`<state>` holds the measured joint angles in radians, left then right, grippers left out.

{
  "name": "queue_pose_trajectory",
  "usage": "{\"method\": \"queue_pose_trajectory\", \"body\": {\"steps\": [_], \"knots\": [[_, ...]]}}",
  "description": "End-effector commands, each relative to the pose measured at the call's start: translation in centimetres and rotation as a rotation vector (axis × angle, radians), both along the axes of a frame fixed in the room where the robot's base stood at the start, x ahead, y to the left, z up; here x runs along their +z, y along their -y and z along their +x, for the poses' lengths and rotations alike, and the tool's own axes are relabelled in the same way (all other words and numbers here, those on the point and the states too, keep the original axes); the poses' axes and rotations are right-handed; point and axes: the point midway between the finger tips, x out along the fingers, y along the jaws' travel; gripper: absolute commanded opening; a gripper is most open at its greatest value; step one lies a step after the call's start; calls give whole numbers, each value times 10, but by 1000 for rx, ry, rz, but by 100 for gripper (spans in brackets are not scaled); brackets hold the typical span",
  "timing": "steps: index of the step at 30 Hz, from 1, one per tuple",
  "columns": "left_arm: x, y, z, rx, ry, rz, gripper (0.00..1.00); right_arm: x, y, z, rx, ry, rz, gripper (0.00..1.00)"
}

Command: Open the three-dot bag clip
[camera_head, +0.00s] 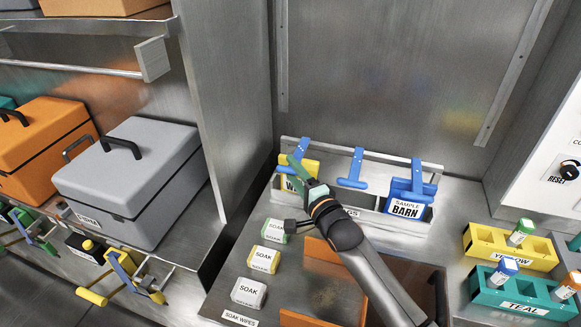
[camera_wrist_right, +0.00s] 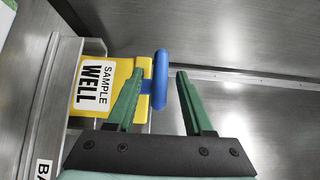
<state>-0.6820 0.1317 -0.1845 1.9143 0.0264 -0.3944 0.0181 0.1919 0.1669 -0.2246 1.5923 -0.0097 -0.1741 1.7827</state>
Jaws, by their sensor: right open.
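Several blue bag clips sit along a metal rail: a left clip (camera_head: 304,147) over a yellow bag (camera_head: 312,168), a middle clip (camera_head: 352,182) with no bag seen in it, and a right clip (camera_head: 417,172) over a blue bag labelled BARN (camera_head: 406,207). I cannot make out dots on any clip. My right gripper (camera_head: 296,162) is at the left clip, open. The yellow bag there reads SAMPLE WELL (camera_wrist_right: 88,88). My left gripper is out of view.
Soak wipe packets (camera_head: 249,292) lie on the counter before the rail, beside an orange-walled opening (camera_head: 324,250). A yellow rack (camera_head: 492,245) and a teal rack (camera_head: 500,288) with vials stand at right. A tall metal panel (camera_head: 222,90) rises at left.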

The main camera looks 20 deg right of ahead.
Motion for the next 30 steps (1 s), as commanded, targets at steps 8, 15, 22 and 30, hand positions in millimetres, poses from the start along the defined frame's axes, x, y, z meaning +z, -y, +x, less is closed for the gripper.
{"method": "queue_pose_trajectory", "body": {"steps": [8, 15, 22, 30], "knots": [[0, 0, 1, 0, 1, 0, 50, 0, -4, 17, 1, -1, -1, 52], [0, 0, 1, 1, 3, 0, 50, 0, -4, 18, 1, -1, 0, 52], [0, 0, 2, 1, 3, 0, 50, 0, -4, 18, 0, -1, 0, 28], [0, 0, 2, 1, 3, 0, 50, 0, -4, 18, 0, -1, 0, 0]]}}
